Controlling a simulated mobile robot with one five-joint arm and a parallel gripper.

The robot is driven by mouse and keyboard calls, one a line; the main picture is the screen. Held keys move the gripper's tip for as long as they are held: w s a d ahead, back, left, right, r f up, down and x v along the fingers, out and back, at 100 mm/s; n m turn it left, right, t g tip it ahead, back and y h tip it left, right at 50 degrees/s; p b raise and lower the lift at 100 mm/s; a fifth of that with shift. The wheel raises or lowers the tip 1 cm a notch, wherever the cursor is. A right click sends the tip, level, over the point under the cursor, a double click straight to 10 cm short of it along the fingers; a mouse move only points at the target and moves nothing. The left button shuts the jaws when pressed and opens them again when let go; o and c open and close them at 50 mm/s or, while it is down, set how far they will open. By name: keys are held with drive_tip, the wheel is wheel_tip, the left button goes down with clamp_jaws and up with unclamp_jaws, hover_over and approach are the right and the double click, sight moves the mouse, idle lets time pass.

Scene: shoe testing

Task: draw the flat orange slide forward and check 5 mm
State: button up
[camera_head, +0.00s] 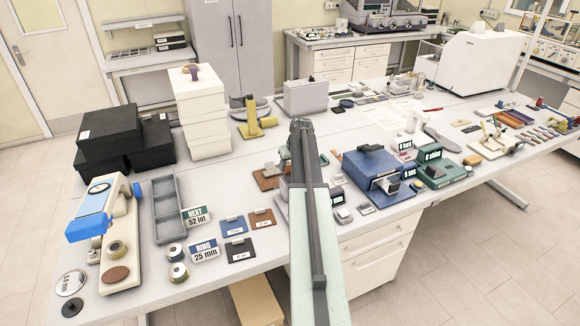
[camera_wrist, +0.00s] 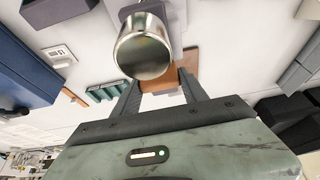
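A flat orange-brown piece (camera_wrist: 157,82), which looks like the slide, lies beyond my fingertips in the wrist view, partly hidden by a shiny metal cylinder (camera_wrist: 143,50). In the head view an orange-brown plate (camera_head: 265,183) shows just left of my arm, with grey parts on it; I cannot tell whether it is the same piece. My gripper (camera_wrist: 162,88) has its fingers spread apart, and no grip on the piece shows. In the head view my arm's end (camera_head: 301,125) is over the middle of the table and hides what is behind it. No 5 mm reading is legible.
A blue box (camera_head: 372,170) and a green box (camera_head: 437,167) with displays stand right of my arm. A grey divided tray (camera_head: 167,208), white stacked boxes (camera_head: 203,125) and black boxes (camera_head: 108,132) stand left. Small brown and dark plates lie near the front edge.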

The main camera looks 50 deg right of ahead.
clamp_jaws()
drive_tip(key=s+a, duration=0.4)
drive_tip(key=s, duration=0.7)
drive_tip(key=shift+s+a, duration=0.25)
drive_tip(key=shift+a, duration=0.1)
drive_tip(key=o, duration=1)
unclamp_jaws()
drive_tip(key=shift+o, duration=0.2)
drive_tip(key=p+v, duration=0.7)
drive_tip(key=shift+s+r, duration=0.2)
drive_tip(key=shift+r, duration=0.15)
